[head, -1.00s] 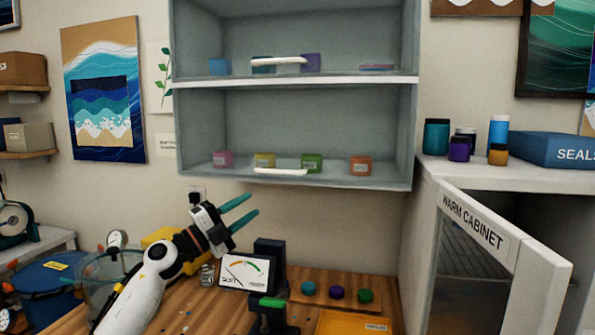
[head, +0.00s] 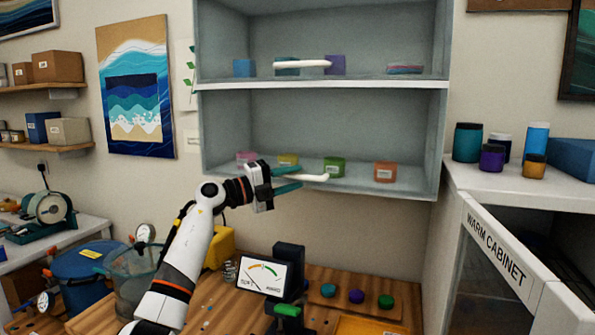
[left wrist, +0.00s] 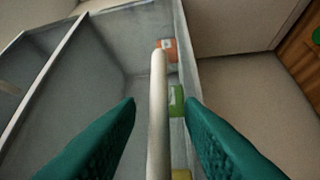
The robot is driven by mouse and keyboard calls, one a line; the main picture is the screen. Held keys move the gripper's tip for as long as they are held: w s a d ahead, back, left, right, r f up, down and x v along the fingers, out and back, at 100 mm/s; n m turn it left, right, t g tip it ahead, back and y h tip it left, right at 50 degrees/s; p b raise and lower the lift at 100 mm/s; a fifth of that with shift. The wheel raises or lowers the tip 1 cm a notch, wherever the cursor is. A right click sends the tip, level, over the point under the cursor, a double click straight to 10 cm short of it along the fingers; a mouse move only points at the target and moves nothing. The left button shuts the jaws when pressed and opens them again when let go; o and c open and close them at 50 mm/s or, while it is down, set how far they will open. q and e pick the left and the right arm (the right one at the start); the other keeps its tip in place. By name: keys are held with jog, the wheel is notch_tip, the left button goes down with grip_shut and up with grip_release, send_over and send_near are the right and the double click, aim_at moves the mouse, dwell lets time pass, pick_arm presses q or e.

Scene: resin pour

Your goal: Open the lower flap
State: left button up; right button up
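The wall cabinet (head: 321,87) has two compartments, one above the other, with their contents showing. A white bar handle (head: 316,178) crosses the lower front, apparently the lower flap's; the flap's own panel cannot be told apart and looks see-through. My left gripper (head: 298,180) is at this handle, its teal fingers pointing right. In the left wrist view the handle (left wrist: 158,115) runs between the two fingers (left wrist: 160,105), with a gap on each side, so the gripper is open around it. My right gripper is not in view.
A second white handle (head: 302,64) crosses the upper compartment. Below are a gauge display (head: 264,275) and coloured discs on the bench. The warm cabinet's door (head: 500,250) stands open at right.

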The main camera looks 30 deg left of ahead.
pick_arm(q)
jog(key=shift+x, duration=0.9)
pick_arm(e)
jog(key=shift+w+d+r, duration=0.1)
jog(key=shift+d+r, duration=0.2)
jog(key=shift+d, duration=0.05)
pick_arm(q)
grip_shut()
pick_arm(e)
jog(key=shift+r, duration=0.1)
